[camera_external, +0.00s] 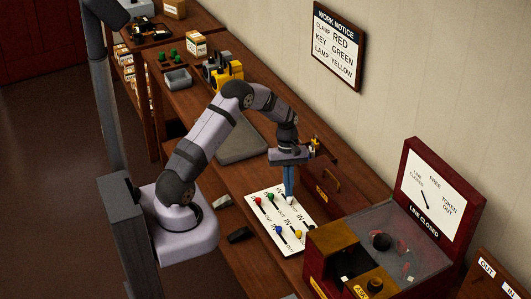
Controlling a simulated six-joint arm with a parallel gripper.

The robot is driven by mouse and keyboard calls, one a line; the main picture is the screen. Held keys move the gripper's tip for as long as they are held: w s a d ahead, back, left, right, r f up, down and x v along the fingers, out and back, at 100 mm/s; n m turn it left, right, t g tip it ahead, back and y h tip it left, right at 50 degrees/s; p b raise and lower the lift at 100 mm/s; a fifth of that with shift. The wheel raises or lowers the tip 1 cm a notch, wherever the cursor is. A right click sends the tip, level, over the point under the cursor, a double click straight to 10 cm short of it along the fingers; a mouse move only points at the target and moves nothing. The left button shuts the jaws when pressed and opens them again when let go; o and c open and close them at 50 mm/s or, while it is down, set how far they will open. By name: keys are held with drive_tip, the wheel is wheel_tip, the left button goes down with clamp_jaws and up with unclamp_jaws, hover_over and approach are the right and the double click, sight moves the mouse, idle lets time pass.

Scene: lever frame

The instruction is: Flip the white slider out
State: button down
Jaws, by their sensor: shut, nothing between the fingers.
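A white panel (262,213) lies on the bench with several coloured slider knobs and small IN/OUT lettering. The white slider (290,201) is at the panel's upper right, right under my fingertips. Its exact position along its slot is too small to tell. My gripper (289,196) points straight down with its blue fingers shut, and nothing shows between them. The tips are at or just above the white knob; whether they touch it I cannot tell. The red slider (257,201), green slider (270,197), blue slider (278,228) and yellow slider (298,234) are on the same panel.
A wooden drawer box (325,185) is close behind my gripper. A dark object (240,235) lies left of the panel. A wall notice (337,46) hangs behind.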

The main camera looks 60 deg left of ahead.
drive_tip(key=shift+d, duration=0.1)
drive_tip(key=shift+w+a, duration=0.2)
drive_tip(key=shift+a, duration=0.35)
drive_tip(key=a, duration=0.2)
drive_tip(key=w+a+b, duration=0.1)
drive_tip(key=shift+a+r, duration=0.15)
drive_tip(key=shift+r, duration=0.15)
drive_tip(key=b+v, duration=0.2)
drive_tip(key=v, duration=0.7)
drive_tip(key=shift+r+b, duration=0.2)
drive_tip(key=shift+b, duration=0.15)
